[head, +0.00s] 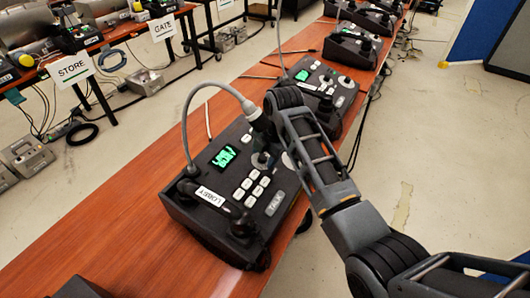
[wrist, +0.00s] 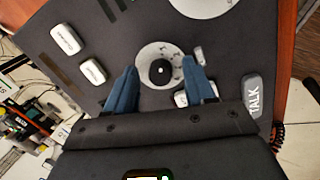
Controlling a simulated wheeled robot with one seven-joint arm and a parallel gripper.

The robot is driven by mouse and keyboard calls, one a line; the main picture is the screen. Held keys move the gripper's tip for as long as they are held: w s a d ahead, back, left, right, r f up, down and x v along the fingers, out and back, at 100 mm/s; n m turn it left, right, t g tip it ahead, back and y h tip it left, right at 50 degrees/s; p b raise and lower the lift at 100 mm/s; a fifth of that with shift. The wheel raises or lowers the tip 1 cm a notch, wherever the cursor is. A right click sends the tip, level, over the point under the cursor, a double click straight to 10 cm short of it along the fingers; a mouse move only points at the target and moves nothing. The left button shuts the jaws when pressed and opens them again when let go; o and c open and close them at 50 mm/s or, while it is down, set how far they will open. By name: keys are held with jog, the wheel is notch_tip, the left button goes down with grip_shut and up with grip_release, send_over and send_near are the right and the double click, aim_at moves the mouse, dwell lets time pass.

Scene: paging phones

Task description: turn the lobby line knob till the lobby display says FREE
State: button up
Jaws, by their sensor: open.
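The lobby phone (head: 235,190) is a dark console with a white LOBBY label (head: 207,196) on the wooden table. Its display (head: 223,157) glows green; I cannot read the word on it. In the wrist view, the line knob (wrist: 160,72) is a small dark knob with a white dot, on a pale round dial with marks. My gripper (wrist: 161,66) is open, with one blue finger on each side of the knob. I cannot tell whether the fingers touch it. In the head view the arm partly covers the dial area.
White buttons (head: 252,187) and a grey TALK button (wrist: 252,97) lie close to the gripper. A gooseneck microphone (head: 190,110) arches over the phone. Another phone (head: 318,90) stands behind it. STORE (head: 73,70) and GATE (head: 162,28) signs hang on another table at the left.

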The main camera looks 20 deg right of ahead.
jog(key=shift+c, duration=0.2)
grip_shut()
jog(key=shift+m, duration=0.3)
jog(key=m, duration=0.3)
jog(key=shift+m, duration=0.3)
jog(key=shift+m+g, duration=0.3)
jog(key=shift+m, duration=1.6)
jog(key=shift+o, duration=0.2)
grip_release()
